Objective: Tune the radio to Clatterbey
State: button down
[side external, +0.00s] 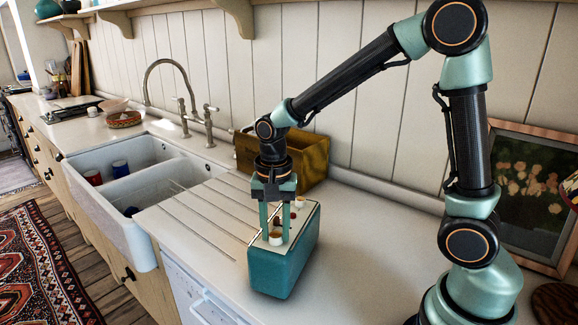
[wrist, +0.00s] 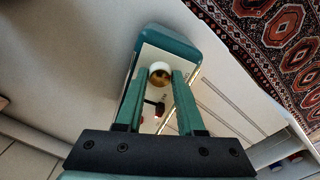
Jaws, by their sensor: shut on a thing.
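The radio (side external: 281,272) is a teal box with a pale top panel, standing on the worktop near its front edge. A cream knob (side external: 275,239) with a brass-coloured top sits at the near end of the panel. It also shows in the wrist view (wrist: 160,72). My gripper (side external: 276,238) points straight down over the radio, its teal fingers shut on this knob, one on each side. Another cream knob (side external: 299,202) sits at the far end of the panel. A small red-and-dark part (wrist: 158,106) shows between my fingers. I cannot read any station name.
A wooden crate (side external: 318,158) stands behind the radio against the wall. A white double sink (side external: 140,222) with a tap (side external: 165,66) and mugs inside lies left, beyond the grooved drainer. A framed picture (side external: 535,185) leans at the right. Worktop right of the radio is clear.

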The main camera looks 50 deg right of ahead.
jog(key=c, duration=0.5)
grip_release()
notch_tip(320, 180, up, 12)
jog(key=shift+r, duration=0.1)
dwell(0.3)
jog(key=n+t, duration=0.6)
jog(key=n, duration=0.5)
send_near(278, 235)
jog(key=d+r, duration=0.1)
jog(key=s+d+r, duration=0.1)
jog(key=r, duration=0.1)
jog(key=s+d+r, duration=0.1)
jog(key=shift+s+d+r, duration=0.1)
jog(key=shift+d+r, duration=0.05)
jog(key=shift+r, duration=0.1)
